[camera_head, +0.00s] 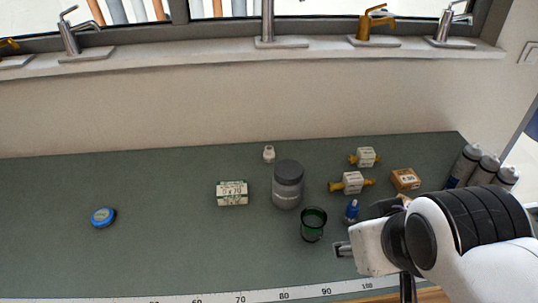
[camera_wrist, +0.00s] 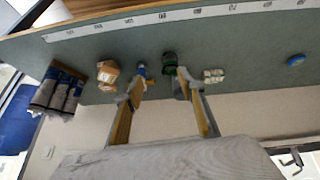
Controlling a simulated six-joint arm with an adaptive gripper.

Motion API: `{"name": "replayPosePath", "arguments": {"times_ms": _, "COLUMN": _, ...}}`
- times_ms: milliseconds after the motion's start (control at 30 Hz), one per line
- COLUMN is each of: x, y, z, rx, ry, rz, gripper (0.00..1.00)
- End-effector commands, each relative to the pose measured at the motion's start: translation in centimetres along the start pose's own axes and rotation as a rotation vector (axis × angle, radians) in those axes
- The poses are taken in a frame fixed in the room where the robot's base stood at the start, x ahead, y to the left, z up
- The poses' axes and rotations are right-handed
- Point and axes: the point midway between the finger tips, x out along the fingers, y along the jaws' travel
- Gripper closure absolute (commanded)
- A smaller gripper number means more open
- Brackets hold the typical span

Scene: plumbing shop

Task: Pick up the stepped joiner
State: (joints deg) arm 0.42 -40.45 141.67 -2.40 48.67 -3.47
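The small white piece (camera_head: 268,154) at the back of the bench, with a narrower top on a wider base, looks most like the stepped joiner, but it is too small to be sure. It stands upright behind the grey-lidded jar. I cannot make it out in the wrist view. My gripper (camera_head: 343,249) is at the front right of the bench, well apart from the white piece. In the wrist view my gripper (camera_wrist: 160,86) has its two fingers spread with nothing held between them.
A grey jar (camera_head: 287,186), a green cup (camera_head: 312,226) and a small blue bottle (camera_head: 351,212) stand mid-bench. Two brass fittings (camera_head: 338,186) (camera_head: 354,161) carry white labels. A cardboard box (camera_head: 405,179) and grey tubes (camera_head: 465,164) stand right. The left is mostly clear around a blue roll (camera_head: 103,217).

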Motion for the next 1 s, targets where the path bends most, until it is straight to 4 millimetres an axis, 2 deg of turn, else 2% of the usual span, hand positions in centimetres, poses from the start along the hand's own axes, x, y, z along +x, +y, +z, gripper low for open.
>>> {"name": "replayPosePath", "arguments": {"times_ms": 167, "x": 0.7, "y": 2.0, "z": -4.1, "rx": -0.147, "ry": 0.049, "rz": 0.064, "gripper": 0.61}}
{"name": "replayPosePath", "arguments": {"times_ms": 600, "x": 3.2, "y": 7.0, "z": -16.4, "rx": -0.648, "ry": 0.171, "rz": 0.261, "gripper": 0.61}}
{"name": "replayPosePath", "arguments": {"times_ms": 1000, "x": 6.7, "y": 9.3, "z": -26.7, "rx": -1.136, "ry": 0.247, "rz": 0.424, "gripper": 0.61}}
